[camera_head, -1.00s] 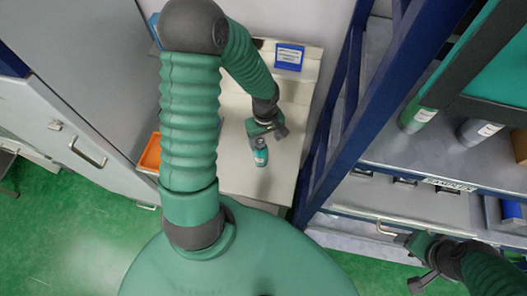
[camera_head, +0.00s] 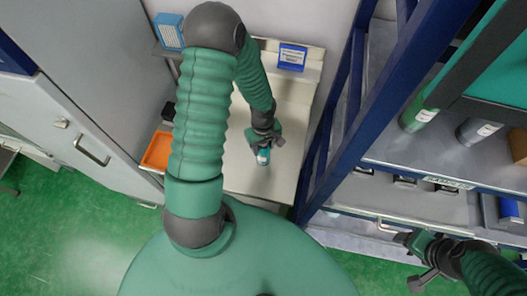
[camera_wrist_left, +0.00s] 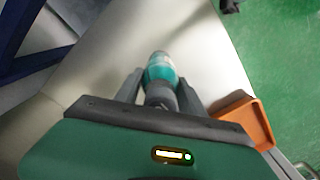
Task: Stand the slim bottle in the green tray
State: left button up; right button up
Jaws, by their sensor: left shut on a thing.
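The slim bottle (camera_head: 263,157), teal with a pale label, is at the white table, between the fingers of my left gripper (camera_head: 263,146). In the left wrist view the bottle (camera_wrist_left: 160,72) sticks out beyond the fingers, and my left gripper (camera_wrist_left: 160,88) is shut on it. Whether the bottle touches the table is unclear. My right gripper (camera_head: 412,262) is at the lower right, away from the table; its finger gap is unclear. I see no green tray in these views.
An orange bin (camera_head: 157,150) is at the table's left side; it also shows in the left wrist view (camera_wrist_left: 240,120). A blue box (camera_head: 291,57) stands at the back of the white table (camera_head: 270,185). A blue rack post (camera_head: 365,110) and shelves stand on the right.

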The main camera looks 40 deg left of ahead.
pick_arm(q)
jog(key=shift+a, duration=0.1)
grip_shut()
jog(key=shift+w+a, duration=0.1)
